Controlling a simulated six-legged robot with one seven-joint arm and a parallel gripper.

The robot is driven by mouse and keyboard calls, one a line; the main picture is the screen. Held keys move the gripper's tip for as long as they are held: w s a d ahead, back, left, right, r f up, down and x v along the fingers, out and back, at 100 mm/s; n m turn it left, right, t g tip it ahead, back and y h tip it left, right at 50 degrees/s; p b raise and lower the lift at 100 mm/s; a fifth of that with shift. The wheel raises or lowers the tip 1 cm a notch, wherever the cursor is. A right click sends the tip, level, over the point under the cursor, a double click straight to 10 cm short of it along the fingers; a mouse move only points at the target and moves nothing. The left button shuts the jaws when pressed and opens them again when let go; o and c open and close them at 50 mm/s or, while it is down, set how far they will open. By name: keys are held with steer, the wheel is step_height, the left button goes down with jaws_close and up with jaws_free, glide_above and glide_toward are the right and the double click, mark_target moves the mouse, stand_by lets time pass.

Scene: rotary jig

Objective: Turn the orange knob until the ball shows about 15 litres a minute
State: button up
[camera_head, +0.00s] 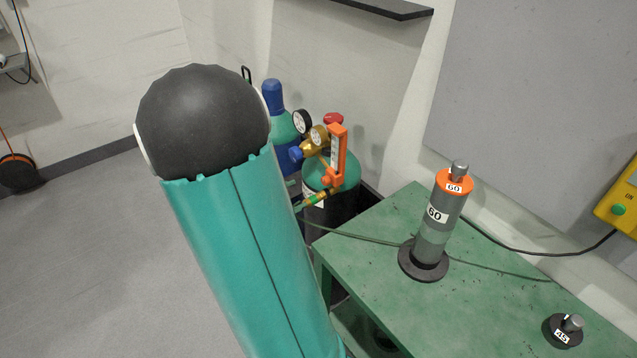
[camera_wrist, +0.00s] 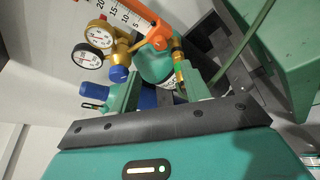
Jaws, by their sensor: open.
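The orange knob (camera_head: 332,179) sits at the foot of an orange-framed flowmeter (camera_head: 339,150) with a white scale. In the wrist view the knob (camera_wrist: 158,38) is beyond the fingertips, and the scale (camera_wrist: 122,12) shows figures including 5, 10, 15 and 20. I cannot make out the ball in either view. My gripper (camera_wrist: 158,85) is open, its two teal fingers apart with nothing held between them. In the head view my arm hides the gripper.
A brass regulator (camera_wrist: 120,52) with two gauges and a blue knob (camera_wrist: 118,74) is beside the flowmeter. Gas cylinders (camera_head: 282,128) stand behind. A green table (camera_head: 375,262) at right bears a grey cylinder (camera_head: 437,225) marked 60 and a smaller piece (camera_head: 562,331) marked 45.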

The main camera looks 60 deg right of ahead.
mark_target(324, 182)
steer(key=x, duration=1.1)
steer(key=shift+s+d, duration=0.1)
steer(key=shift+d, duration=0.2)
steer(key=shift+c, duration=0.5)
steer(key=c, duration=0.9)
